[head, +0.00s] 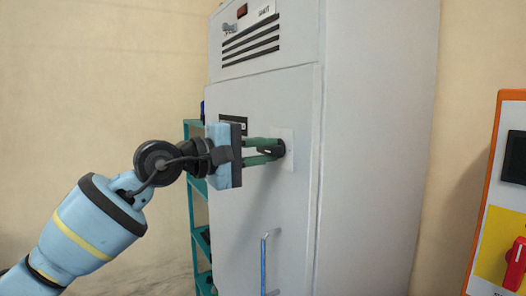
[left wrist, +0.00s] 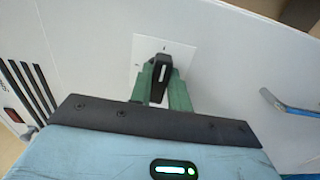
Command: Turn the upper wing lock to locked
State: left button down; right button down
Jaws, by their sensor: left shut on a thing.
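The upper wing lock (head: 274,147) is a black wing knob on a white square plate (head: 289,140) on the grey cabinet's door. My left gripper (head: 268,151) reaches it from the left, its green fingers shut on the knob. In the left wrist view the knob (left wrist: 161,73) sits between the two fingers (left wrist: 160,90). A white stripe on it points roughly to the top of that picture, towards a small mark on the plate (left wrist: 182,50). Part of the knob is hidden by the fingers. My right gripper is not in view.
A blue bar handle (head: 265,262) is on the door below the lock. Vents and a small grey knob (head: 229,28) are on the cabinet's upper panel. A teal shelf (head: 187,130) stands behind at left. An orange-edged panel with a red switch (head: 515,264) is at right.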

pick_arm(q)
jog(key=c, duration=1.3)
grip_release()
jog(key=b+v, duration=0.1)
jog(key=v, duration=0.6)
jog(key=shift+s+a, duration=0.25)
jog(key=shift+a, duration=0.05)
